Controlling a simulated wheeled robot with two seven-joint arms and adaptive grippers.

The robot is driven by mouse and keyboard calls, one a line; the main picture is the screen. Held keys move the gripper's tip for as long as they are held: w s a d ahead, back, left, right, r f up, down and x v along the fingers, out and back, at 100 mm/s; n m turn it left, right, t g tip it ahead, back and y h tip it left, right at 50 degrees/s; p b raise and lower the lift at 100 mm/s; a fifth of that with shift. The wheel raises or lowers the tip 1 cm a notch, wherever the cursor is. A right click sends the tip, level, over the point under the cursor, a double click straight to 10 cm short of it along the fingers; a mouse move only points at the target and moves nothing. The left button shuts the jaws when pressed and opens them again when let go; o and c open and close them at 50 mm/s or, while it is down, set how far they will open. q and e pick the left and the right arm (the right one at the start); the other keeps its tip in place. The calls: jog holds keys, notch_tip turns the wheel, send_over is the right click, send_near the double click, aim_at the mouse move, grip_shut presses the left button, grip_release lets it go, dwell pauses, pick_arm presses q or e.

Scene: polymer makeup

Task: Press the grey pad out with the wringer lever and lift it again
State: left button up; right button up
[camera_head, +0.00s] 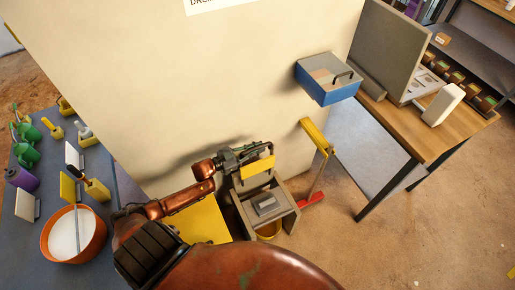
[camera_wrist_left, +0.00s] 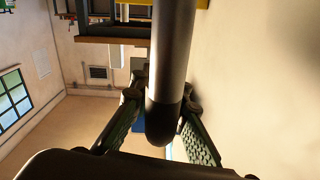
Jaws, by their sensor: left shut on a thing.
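The grey pad (camera_head: 265,204) lies in the open top of the grey wringer (camera_head: 241,208), in the head view. My left gripper (camera_head: 250,155) is at the wringer's back edge, above and behind the pad. In the left wrist view a grey bar with a rounded dark end, seemingly the wringer lever (camera_wrist_left: 172,55), runs between the two fingers. My left gripper is shut on it. In the head view the lever is mostly hidden by the gripper. My right gripper is not in view.
A yellow-topped pole with a red foot (camera_head: 311,199) stands just right. A cluttered grey-blue table (camera_head: 85,270) stands left, a wooden table (camera_head: 425,137) right.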

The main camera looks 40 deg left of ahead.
pick_arm(q)
grip_shut()
jog(key=shift+s+d+p, duration=0.3)
jog(key=shift+d, duration=0.2)
jog(key=s+d+f+m+p, duration=0.1)
jog(key=s+d+f+m, duration=0.1)
jog(key=d, duration=0.5)
jog(key=s+d+f+m+p, duration=0.1)
jog(key=s+d+f+m, duration=0.1)
jog(key=s+d, duration=0.3)
jog(key=shift+s+d+f, duration=0.2)
jog(key=shift+d+f, duration=0.6)
jog(key=shift+d, duration=0.3)
jog(key=o, duration=0.8)
grip_release()
jog(key=shift+r, duration=0.1)
